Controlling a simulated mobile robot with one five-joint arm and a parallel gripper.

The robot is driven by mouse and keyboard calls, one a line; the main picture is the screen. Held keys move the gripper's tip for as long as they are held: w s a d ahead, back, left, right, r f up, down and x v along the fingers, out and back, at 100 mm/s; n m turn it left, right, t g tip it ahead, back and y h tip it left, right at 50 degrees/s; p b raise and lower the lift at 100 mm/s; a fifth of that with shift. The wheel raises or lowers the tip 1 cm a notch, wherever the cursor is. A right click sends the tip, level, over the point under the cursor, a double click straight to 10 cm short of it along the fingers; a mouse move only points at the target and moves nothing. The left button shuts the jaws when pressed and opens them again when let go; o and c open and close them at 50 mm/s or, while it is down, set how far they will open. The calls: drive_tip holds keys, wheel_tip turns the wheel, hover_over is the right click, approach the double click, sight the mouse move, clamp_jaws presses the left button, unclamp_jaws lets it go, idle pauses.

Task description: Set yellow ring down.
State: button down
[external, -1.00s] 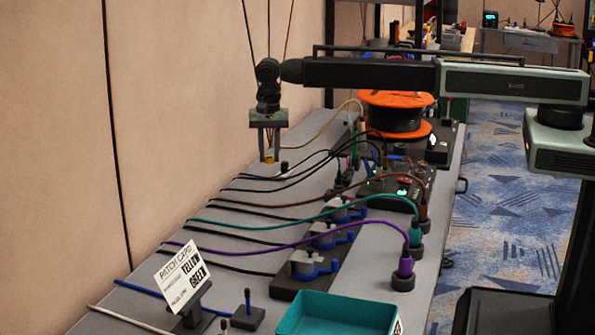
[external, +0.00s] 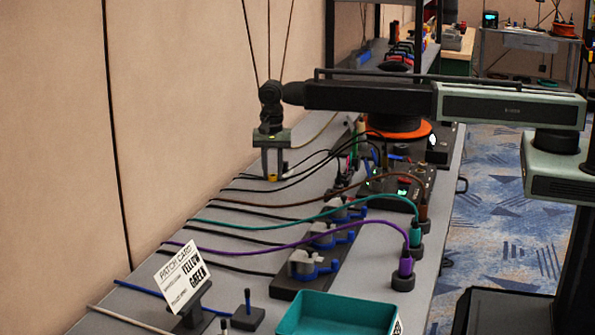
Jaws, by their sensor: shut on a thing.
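My gripper (external: 273,174) points straight down near the wall side of the grey table. It is shut on the yellow ring (external: 272,178), which shows as a small yellow patch between the fingertips. The ring is low, close to the table top, near the black cables. I cannot tell whether it touches the table. Most of the ring is hidden by the fingers.
Black, brown, teal and purple cables cross the table (external: 230,278). A teal tray (external: 340,312) and a patch card (external: 183,274) are at the front. An orange cable reel (external: 408,132) stands behind my arm. Clamps with blue levers (external: 305,264) sit mid-table.

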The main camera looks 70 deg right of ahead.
sight(273, 188)
wheel_tip(273, 188, down, 3)
drive_tip(key=shift+f+b, duration=0.1)
drive_tip(key=shift+b, duration=0.85)
drive_tip(key=shift+r, duration=0.3)
drive_tip(key=shift+f, duration=0.25)
drive_tip(key=c, duration=1.1)
unclamp_jaws()
drive_tip(key=shift+r, duration=0.1)
wheel_tip(273, 188, up, 12)
drive_tip(key=p, duration=1.2)
drive_tip(key=shift+r+p, duration=0.25)
drive_tip(key=shift+p, duration=0.1)
drive_tip(key=shift+f, duration=0.1)
